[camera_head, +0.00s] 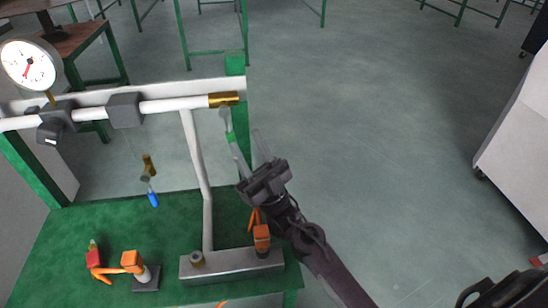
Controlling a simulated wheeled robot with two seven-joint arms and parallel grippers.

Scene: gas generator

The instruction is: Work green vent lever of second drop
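The green vent lever (230,136) hangs below the brass end fitting (224,99) of the white horizontal pipe. It points down and slightly right. My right gripper (246,140) is just right of and below the lever, with its fingers pointing up toward it. The fingers are spread apart, with nothing visible between them. The left finger's tip is close to the lever's lower end; I cannot tell whether they touch. My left gripper is not in view.
A pressure gauge (28,65) and grey fittings (125,110) sit on the pipe. A blue lever (152,195) hangs at left. The green bench (90,225) carries an orange-handled valve (132,262) and a grey metal block (230,266). Floor at right is clear up to a white cabinet (520,140).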

